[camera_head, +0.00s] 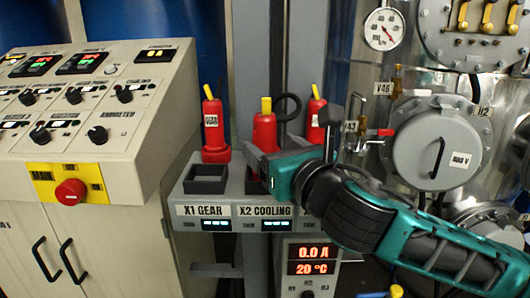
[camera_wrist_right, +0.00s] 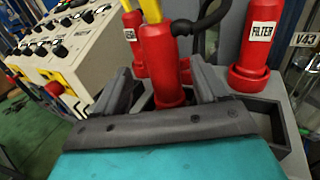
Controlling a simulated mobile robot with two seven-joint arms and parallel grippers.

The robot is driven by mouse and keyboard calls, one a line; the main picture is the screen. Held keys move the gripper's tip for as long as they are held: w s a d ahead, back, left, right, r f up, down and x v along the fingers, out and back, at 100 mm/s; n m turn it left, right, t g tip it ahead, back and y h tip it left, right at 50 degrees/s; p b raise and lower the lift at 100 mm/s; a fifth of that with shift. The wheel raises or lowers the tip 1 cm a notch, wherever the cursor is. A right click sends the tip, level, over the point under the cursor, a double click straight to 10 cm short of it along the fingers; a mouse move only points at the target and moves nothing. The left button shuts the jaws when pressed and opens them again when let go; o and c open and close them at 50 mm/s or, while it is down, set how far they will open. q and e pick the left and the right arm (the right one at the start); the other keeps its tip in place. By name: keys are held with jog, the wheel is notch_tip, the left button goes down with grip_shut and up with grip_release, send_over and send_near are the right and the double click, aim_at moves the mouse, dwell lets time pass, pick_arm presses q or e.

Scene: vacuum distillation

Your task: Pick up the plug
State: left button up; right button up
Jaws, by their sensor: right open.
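Several red plugs with yellow tops stand at the back of a grey socket panel (camera_head: 226,191). The GEAR plug (camera_head: 214,128) is on the left. The middle plug (camera_head: 264,131), above the X2 COOLING label, also shows in the right wrist view (camera_wrist_right: 161,62). The FILTER plug (camera_wrist_right: 255,45) is to its right and also shows in the head view (camera_head: 315,118). My right gripper (camera_head: 262,160) is open at the middle plug, its fingers on either side of it in the wrist view. It hides the plug's lower part in the head view. My left gripper is out of view.
A control console (camera_head: 135,110) with knobs and a red emergency button (camera_head: 70,193) stands left of the panel. Empty square sockets (camera_head: 206,179) line the panel front. A steel vessel with a round hatch (camera_head: 437,145), gauge and valves stands close on the right.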

aim_at(261, 139)
jog(key=shift+f+x, duration=0.1)
jog(key=shift+x, duration=1.4)
jog(key=shift+f+x, duration=0.15)
jog(key=shift+x, duration=1.35)
jog(key=shift+w+d, duration=0.1)
jog(key=shift+d, duration=0.05)
jog(key=shift+c, duration=0.3)
grip_shut()
